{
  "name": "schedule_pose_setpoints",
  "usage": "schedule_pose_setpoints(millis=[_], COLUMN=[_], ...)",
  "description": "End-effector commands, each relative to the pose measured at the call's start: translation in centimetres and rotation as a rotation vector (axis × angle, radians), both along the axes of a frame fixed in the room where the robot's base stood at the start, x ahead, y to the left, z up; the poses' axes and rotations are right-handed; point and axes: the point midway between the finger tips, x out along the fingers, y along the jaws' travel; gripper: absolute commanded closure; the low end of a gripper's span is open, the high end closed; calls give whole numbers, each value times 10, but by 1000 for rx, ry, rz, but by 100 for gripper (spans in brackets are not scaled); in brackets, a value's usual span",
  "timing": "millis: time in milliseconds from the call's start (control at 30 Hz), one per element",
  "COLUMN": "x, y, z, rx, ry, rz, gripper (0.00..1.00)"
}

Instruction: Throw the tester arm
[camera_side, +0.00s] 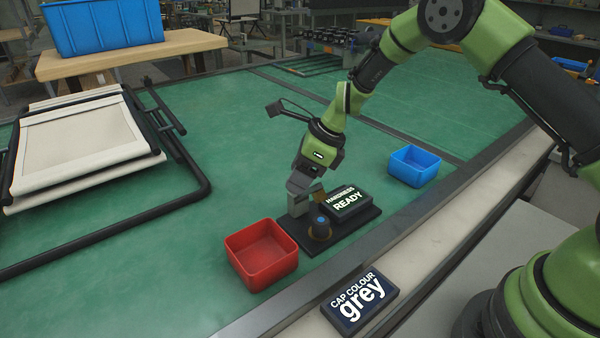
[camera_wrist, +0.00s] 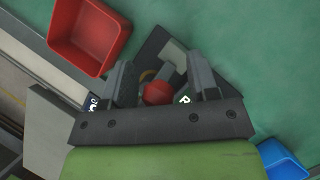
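The hardness tester (camera_side: 335,232) is a dark base on the green table, with a display (camera_side: 350,204) that reads "HARDNESS READY". A short post with a blue top (camera_side: 320,222) stands in a brass-coloured ring at its front. My gripper (camera_side: 304,202) points down over the tester's left part, close behind the post. In the wrist view its fingers (camera_wrist: 161,66) are apart, and a red knob (camera_wrist: 158,93) shows between them, seemingly the tester arm's end. I cannot tell whether either finger touches it. The side view hides the knob and most of the arm behind my gripper.
A red bin (camera_side: 262,254) stands just left of the tester and a blue bin (camera_side: 414,166) to its right. A sign (camera_side: 360,300) reading "CAP COLOUR grey" lies on the front ledge. A folded lounger (camera_side: 80,140) lies at the left.

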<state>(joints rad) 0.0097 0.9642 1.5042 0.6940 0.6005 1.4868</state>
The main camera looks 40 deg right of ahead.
Motion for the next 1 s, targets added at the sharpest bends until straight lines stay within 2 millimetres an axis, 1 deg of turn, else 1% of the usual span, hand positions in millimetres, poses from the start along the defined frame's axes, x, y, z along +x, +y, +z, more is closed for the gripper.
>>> schedule_pose_setpoints(millis=[67, 167, 267, 500, 633, 800, 1000], x=[0, -2, -5, -19, -25, -29, -29], y=[0, -2, -8, -26, -33, -36, -37], z=[0, 6, 19, 62, 79, 87, 88], rx=[0, 1, -1, 0, -1, 0, -1], ry=[0, -1, -3, -5, -3, 0, 1], rz=[0, 0, -2, -2, -2, 0, 0], gripper=[46, 46, 46, 46, 46, 46, 46])
